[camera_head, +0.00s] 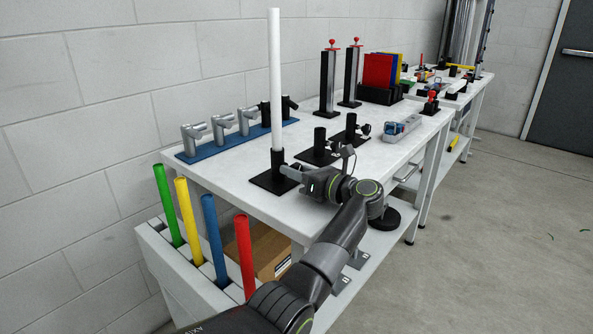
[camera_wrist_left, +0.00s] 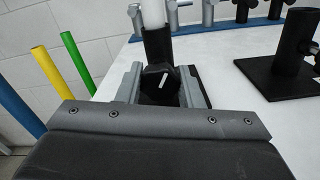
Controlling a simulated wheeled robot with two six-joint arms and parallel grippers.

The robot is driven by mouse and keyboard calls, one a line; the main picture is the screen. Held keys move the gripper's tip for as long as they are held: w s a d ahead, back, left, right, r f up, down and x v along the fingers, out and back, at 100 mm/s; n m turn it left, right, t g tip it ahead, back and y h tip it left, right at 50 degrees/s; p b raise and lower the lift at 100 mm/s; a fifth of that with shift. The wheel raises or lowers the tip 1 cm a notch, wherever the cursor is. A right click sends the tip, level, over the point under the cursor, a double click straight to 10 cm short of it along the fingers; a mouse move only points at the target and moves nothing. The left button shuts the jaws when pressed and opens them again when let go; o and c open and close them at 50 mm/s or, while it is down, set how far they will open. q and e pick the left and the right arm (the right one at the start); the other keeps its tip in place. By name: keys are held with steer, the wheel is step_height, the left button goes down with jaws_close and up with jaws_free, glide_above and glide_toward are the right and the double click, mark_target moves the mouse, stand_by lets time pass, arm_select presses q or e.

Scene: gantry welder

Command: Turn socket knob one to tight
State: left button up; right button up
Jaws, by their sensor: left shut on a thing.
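A black socket (camera_head: 277,172) on a square base plate stands at the near left of the white table, with a tall white rod (camera_head: 275,80) upright in it. Its black knob (camera_wrist_left: 160,79) has a white mark tilted slightly right of upright in the left wrist view. My left gripper (camera_head: 290,172) reaches the socket from the right, at knob height. In the left wrist view its two grey fingers (camera_wrist_left: 160,88) lie on either side of the knob and are shut on it. The socket's tube (camera_wrist_left: 158,45) rises behind the knob. My right gripper is not in view.
Two more black sockets (camera_head: 319,150) (camera_head: 350,130) stand farther along the table, empty. A blue board (camera_head: 236,140) with grey fittings lies along the wall. Coloured rods (camera_head: 213,240) stand in a rack at the front left. Bare tabletop (camera_head: 225,175) lies left of the socket.

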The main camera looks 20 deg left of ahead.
arm_select(q)
steer(key=o, duration=1)
steer(key=shift+c, duration=0.2)
steer(key=shift+d, duration=0.1)
steer(key=b+v, duration=0.1)
steer(key=v, duration=1.6)
steer(key=shift+d, duration=0.15)
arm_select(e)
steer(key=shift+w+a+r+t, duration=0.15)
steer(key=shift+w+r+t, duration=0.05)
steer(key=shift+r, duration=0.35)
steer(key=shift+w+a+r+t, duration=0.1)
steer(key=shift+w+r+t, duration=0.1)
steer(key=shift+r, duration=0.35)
arm_select(q)
steer(key=shift+s, duration=0.1)
